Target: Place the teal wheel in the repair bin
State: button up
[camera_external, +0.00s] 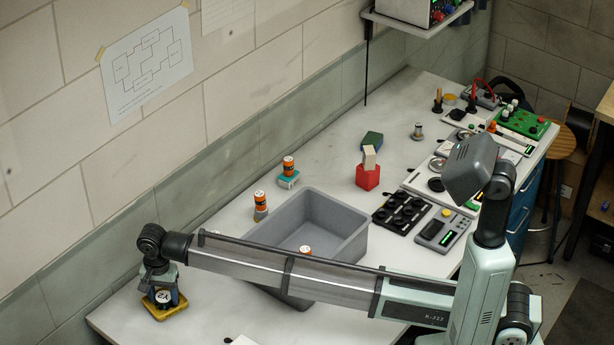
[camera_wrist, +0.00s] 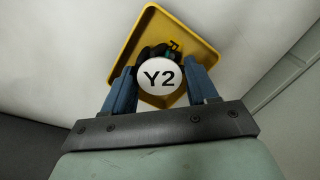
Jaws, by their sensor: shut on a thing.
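My gripper (camera_wrist: 163,90) is shut on a piece with a round white top marked Y2 (camera_wrist: 160,77). Dark parts with a little teal (camera_wrist: 176,47) show just beyond the white top; I cannot tell whether this is the teal wheel. The piece is over or in a small yellow tray (camera_wrist: 198,28); contact with its floor is hidden. In the external view my gripper (camera_external: 162,290) points down at this tray (camera_external: 160,312), at the bench's near left. A large grey bin (camera_external: 345,222) stands to its right, partly behind my arm. No bin label is readable.
An orange-topped cylinder (camera_external: 288,166) stands on a teal base (camera_external: 288,181) behind the grey bin. A red block (camera_external: 367,178) and panels crowd the right.

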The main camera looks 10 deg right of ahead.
aim_at(157, 302)
jog(key=o, duration=0.8)
jog(key=shift+f, duration=0.1)
notch_tip(157, 302, up, 12)
jog(key=shift+r, duration=0.2)
dwell(0.6)
